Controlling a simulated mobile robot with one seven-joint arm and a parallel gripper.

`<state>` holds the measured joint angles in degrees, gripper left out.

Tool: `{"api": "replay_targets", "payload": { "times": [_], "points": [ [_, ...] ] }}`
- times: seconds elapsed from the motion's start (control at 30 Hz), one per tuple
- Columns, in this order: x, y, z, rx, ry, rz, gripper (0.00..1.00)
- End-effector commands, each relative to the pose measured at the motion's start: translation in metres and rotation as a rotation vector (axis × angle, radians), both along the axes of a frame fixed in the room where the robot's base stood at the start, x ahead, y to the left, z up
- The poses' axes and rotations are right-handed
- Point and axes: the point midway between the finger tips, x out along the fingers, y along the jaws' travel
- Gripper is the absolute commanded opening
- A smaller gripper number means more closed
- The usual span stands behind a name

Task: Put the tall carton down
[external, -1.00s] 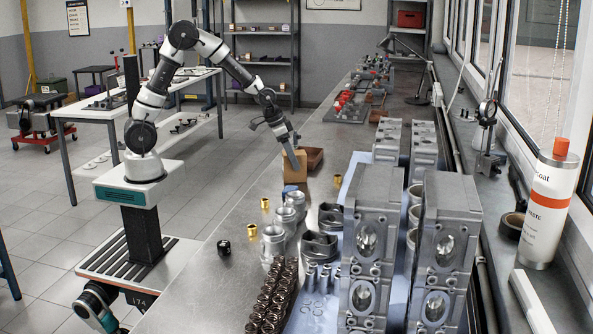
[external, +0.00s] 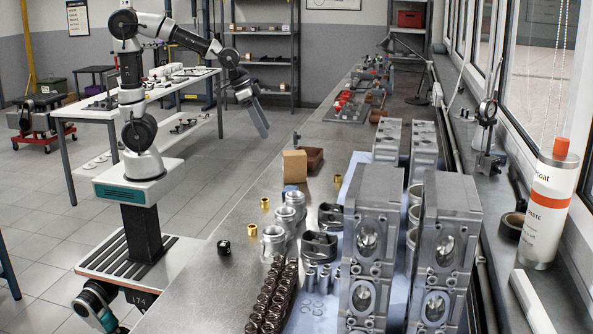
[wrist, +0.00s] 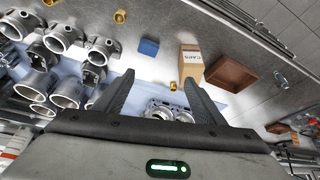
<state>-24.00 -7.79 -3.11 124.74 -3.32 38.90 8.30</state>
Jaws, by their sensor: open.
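The tall carton (external: 294,165) is a tan cardboard box standing on the metal workbench, with no finger touching it. In the wrist view the carton (wrist: 190,68) shows a white label reading "CAPS" and lies ahead of my fingers. My gripper (external: 262,128) is raised up and to the left of the carton, clear of it. In the wrist view my gripper (wrist: 158,82) has its two dark fingers spread wide with nothing held between them.
A brown open tray (wrist: 232,72) sits beside the carton, and a blue block (wrist: 148,47) lies on its other side. Brass bushings (external: 265,203), pistons (external: 273,240) and grey engine blocks (external: 372,230) crowd the near bench. The bench's left edge strip is mostly bare.

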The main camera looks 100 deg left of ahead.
Motion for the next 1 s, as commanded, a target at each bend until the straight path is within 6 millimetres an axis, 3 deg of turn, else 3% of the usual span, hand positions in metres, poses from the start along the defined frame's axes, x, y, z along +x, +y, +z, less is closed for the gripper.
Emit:
{"api": "replay_targets", "payload": {
  "times": [0.03,0.1,0.2,0.3,0.5,1.0],
  "points": [
    [-0.018,-0.032,0.016,0.009,-0.018,-0.051,0.64],
    [-0.045,-0.066,0.028,0.011,-0.032,-0.102,0.64],
    [-0.084,-0.102,0.036,0.008,-0.048,-0.168,0.64],
    [-0.114,-0.124,0.037,0.003,-0.061,-0.217,0.64],
    [-0.143,-0.141,0.033,-0.006,-0.07,-0.26,0.64],
    [-0.144,-0.141,0.033,-0.006,-0.07,-0.26,0.64]
  ]
}}
